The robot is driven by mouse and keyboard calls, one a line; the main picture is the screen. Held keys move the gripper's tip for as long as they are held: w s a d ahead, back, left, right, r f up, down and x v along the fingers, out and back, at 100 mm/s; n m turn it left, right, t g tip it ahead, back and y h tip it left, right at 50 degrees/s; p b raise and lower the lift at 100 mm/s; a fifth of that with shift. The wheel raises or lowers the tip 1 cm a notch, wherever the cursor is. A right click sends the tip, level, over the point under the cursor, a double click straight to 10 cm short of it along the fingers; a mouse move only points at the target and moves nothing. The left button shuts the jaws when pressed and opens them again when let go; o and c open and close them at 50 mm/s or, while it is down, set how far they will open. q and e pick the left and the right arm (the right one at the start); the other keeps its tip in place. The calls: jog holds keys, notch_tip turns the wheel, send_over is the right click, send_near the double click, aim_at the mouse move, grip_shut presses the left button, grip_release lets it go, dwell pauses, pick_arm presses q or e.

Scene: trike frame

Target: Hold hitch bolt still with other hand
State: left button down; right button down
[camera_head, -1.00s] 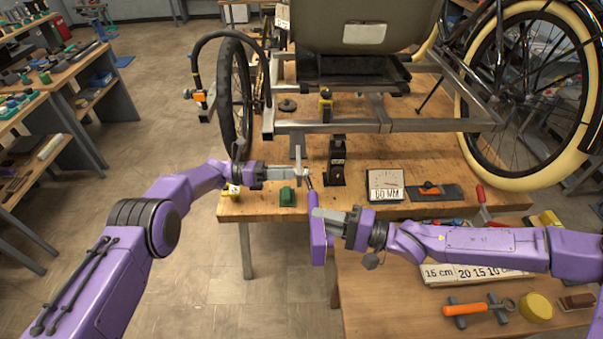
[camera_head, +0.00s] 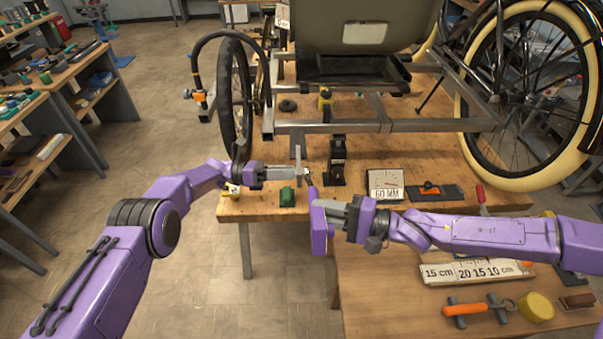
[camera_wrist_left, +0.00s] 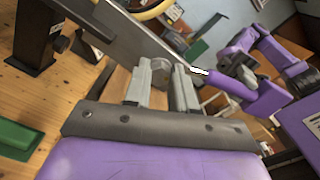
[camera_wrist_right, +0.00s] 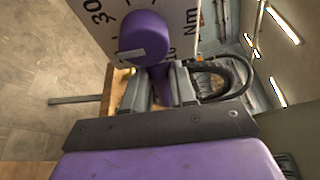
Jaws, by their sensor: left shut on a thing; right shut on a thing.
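My left gripper (camera_head: 294,173) is shut at the lower end of a grey metal bar (camera_head: 298,155) by the bench's front edge. The bar also shows in the left wrist view (camera_wrist_left: 130,35). My right gripper (camera_head: 330,215) is shut on a purple-handled tool (camera_head: 318,235), lower and to the right. The handle also shows in the right wrist view (camera_wrist_right: 145,38). The tool's thin end reaches up close to my left fingertips; I cannot tell whether it touches the bolt.
The trike frame (camera_head: 345,126) stands on the wooden bench behind the grippers. A black stand (camera_head: 337,160), a green block (camera_head: 287,197) and a 60 MM card (camera_head: 385,185) are close by. A lower table (camera_head: 390,310) at right holds a 15 cm sign (camera_head: 478,271) and tools.

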jog(key=shift+w+r+m, duration=0.25)
jog(key=shift+r+m, duration=0.05)
jog(key=shift+r, duration=0.35)
jog(key=shift+w+r+m, duration=0.2)
jog(key=shift+r+m, duration=0.1)
jog(key=shift+r, duration=0.35)
jog(key=shift+w+r+m+g+h, duration=0.2)
jog(key=shift+w+r+m+g, duration=0.15)
jog(key=shift+r, duration=0.35)
jog(key=shift+w+r+m+g+h, duration=0.25)
jog(key=shift+w+r+m, duration=0.2)
jog(key=shift+r, duration=0.2)
